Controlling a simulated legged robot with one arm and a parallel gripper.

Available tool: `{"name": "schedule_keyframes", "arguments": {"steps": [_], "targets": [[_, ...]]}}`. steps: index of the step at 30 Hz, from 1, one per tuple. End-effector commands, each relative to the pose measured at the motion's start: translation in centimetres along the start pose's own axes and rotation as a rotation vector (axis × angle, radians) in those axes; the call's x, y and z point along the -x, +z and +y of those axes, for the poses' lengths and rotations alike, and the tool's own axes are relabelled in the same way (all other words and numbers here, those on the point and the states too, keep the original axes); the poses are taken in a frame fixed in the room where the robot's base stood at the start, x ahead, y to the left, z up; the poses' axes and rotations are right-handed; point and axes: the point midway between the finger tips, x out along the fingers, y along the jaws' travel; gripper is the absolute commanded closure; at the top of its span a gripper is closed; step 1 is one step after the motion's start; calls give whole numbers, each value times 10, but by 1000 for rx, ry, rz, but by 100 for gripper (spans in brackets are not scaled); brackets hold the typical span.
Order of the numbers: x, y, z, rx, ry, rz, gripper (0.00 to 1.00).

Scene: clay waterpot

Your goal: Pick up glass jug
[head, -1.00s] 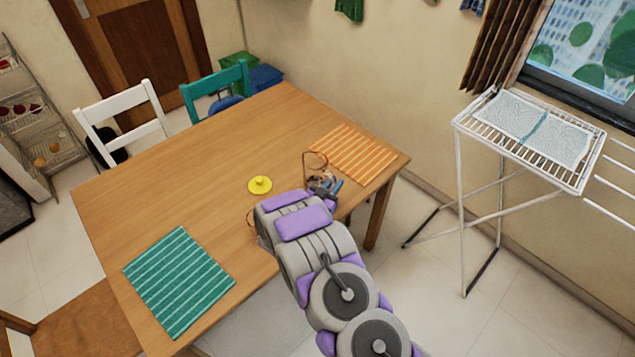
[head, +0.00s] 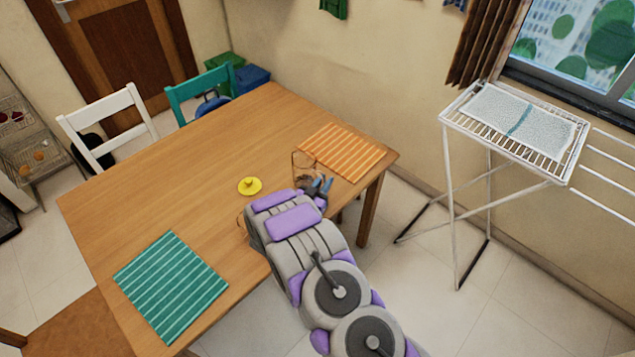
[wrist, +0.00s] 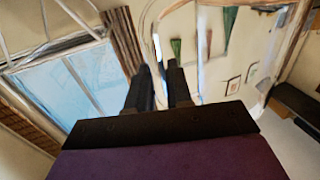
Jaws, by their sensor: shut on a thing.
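The clear glass jug (head: 297,165) is at the right part of the wooden table, beside the orange striped mat. Its see-through outline is faint, and my arm hides its lower front. My gripper (head: 322,187) is at the jug's near right side, shut on it. In the wrist view my gripper (wrist: 162,80) shows two dark fingers close together, with a thin glass edge between and beyond them. The jug's curved glass (wrist: 203,45) fills the upper right there. I cannot tell whether the jug's base touches the table.
A yellow lid-like piece (head: 249,187) lies left of the jug on the table (head: 180,185). An orange mat (head: 345,150) and a green mat (head: 170,287) lie flat. A drying rack (head: 450,190) stands to the right. The table's left middle is clear.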

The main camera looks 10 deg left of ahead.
Motion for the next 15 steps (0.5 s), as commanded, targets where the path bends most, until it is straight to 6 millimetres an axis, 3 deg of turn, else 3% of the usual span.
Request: {"name": "schedule_keyframes", "arguments": {"steps": [15], "targets": [[0,-31,-1,-5,0,4,100]]}}
